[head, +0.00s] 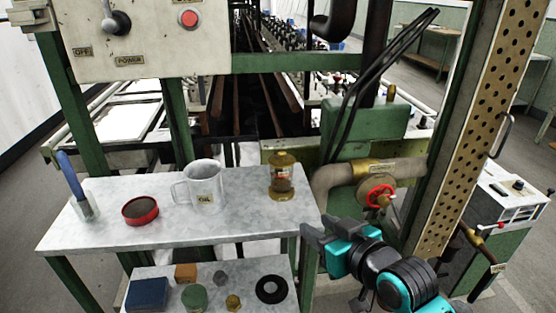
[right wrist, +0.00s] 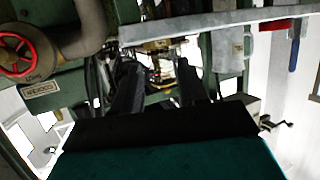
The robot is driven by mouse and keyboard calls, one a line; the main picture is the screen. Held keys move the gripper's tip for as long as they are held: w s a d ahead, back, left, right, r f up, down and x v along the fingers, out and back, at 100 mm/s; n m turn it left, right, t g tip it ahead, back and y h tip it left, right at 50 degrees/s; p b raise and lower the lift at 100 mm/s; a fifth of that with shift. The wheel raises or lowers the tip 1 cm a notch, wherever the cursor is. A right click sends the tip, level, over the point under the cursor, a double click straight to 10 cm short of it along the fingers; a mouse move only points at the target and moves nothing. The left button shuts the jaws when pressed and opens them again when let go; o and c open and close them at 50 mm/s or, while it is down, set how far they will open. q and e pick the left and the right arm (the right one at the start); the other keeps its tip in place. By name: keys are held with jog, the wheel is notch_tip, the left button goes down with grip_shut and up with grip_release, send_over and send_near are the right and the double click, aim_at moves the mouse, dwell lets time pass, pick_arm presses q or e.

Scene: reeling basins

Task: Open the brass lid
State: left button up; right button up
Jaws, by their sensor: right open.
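The brass lid (head: 283,158) is the domed top of a small oiler (head: 281,180) with a glass body and brass base. The oiler stands upright near the right end of the grey tabletop, and its lid looks closed. My right gripper (head: 316,236) is open and empty, in front of and below the table's right end, apart from the oiler. In the right wrist view the two dark fingers (right wrist: 160,85) stand apart, with brass and glass parts seen between them; the lid is hard to make out there. My left gripper is not in view.
A glass oil jug (head: 205,190), a red tin (head: 140,210) and a blue-handled brush (head: 75,182) share the tabletop (head: 110,235). A red handwheel (head: 380,196) on a pipe is right of the oiler. A lower shelf (head: 210,270) holds small items.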

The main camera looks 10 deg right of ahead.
aim_at(284, 155)
jog(key=w+a+r+t+y, duration=0.1)
jog(key=w+r+t+y, duration=0.15)
jog(key=w+r, duration=0.45)
jog(key=shift+t+h, duration=0.35)
jog(key=shift+t, duration=0.1)
jog(key=x, duration=1.1)
jog(key=shift+a+r+b, duration=0.25)
jog(key=shift+a+b, duration=0.05)
jog(key=shift+a, duration=0.1)
grip_shut()
